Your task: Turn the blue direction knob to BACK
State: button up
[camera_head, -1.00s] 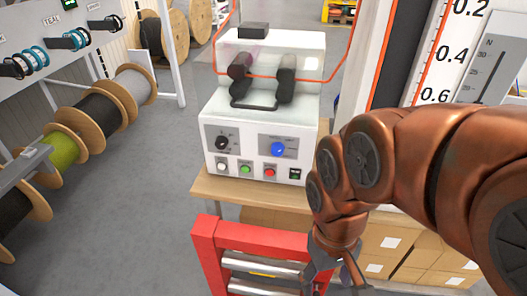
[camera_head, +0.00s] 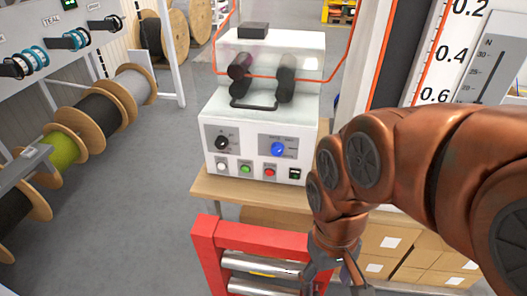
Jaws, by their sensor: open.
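The blue direction knob (camera_head: 278,149) is on the right panel of a white machine's front face. The lettering around it is too small to read, and I cannot tell its setting. A black knob (camera_head: 222,143) is to its left. Below are a white button (camera_head: 221,167), a green button (camera_head: 246,169), a red button (camera_head: 269,172) and a small dark switch (camera_head: 294,174). My gripper (camera_head: 335,287) hangs low at the bottom edge, right of and below the machine, partly cut off. It is open and apart from the knob.
The machine stands on a wooden table (camera_head: 215,188). A red roller frame (camera_head: 245,236) stands in front, close to my gripper. Cardboard boxes (camera_head: 385,243) sit below the table. Grey floor is clear at left.

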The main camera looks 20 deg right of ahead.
aim_at(278, 149)
jog(key=k, duration=0.5)
jog(key=u, duration=1.35)
jog(key=i, duration=0.3)
jog(key=u, duration=0.1)
